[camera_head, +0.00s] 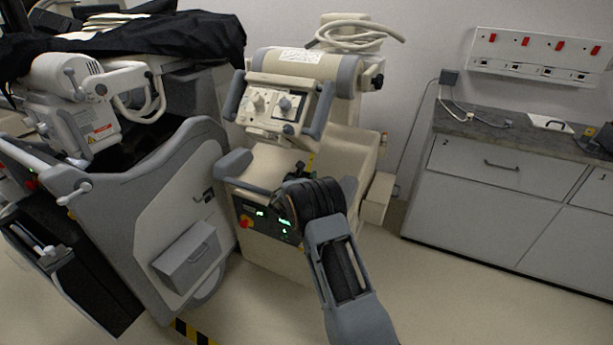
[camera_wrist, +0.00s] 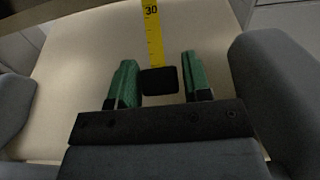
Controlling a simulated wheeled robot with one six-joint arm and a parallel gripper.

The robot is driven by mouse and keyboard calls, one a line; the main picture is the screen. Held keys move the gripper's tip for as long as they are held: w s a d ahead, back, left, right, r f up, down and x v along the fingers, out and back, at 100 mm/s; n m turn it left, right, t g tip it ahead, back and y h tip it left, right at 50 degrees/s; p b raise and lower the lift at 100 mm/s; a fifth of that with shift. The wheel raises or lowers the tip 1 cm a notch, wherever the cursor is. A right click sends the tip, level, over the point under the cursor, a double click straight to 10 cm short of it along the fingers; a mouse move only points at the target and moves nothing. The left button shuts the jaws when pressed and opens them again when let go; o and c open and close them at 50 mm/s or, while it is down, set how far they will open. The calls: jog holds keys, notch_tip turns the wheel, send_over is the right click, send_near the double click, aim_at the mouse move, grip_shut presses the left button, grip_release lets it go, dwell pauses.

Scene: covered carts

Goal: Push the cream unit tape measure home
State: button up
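The cream unit (camera_head: 335,150) stands in the middle of the head view, with a control panel and a coiled hose on top. A yellow tape measure (camera_wrist: 152,30) sticks out over its pale surface in the wrist view, with the number 30 showing. A black block (camera_wrist: 158,81) is at its near end. My gripper (camera_wrist: 159,58) has two green fingers, one on each side of this block. The fingers are apart, with a narrow gap at the right; contact at the left is unclear.
A grey cart (camera_head: 165,215) with a black cover (camera_head: 130,45) stands close on the left. Grey padded arms of the cream unit flank my wrist. A grey cabinet (camera_head: 495,185) is on the right, with open floor (camera_head: 470,310) in front.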

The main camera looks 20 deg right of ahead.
grip_shut()
jog(key=shift+w+d+r, duration=0.4)
jog(key=shift+d+r, duration=0.05)
jog(key=shift+r, duration=0.25)
jog(key=shift+w+d+r, duration=0.4)
jog(key=shift+r, duration=0.25)
jog(key=shift+o, duration=1.7)
grip_release()
jog(key=shift+f, duration=0.1)
jog(key=v, duration=1.4)
jog(key=shift+b, duration=0.3)
jog(key=shift+c, duration=0.2)
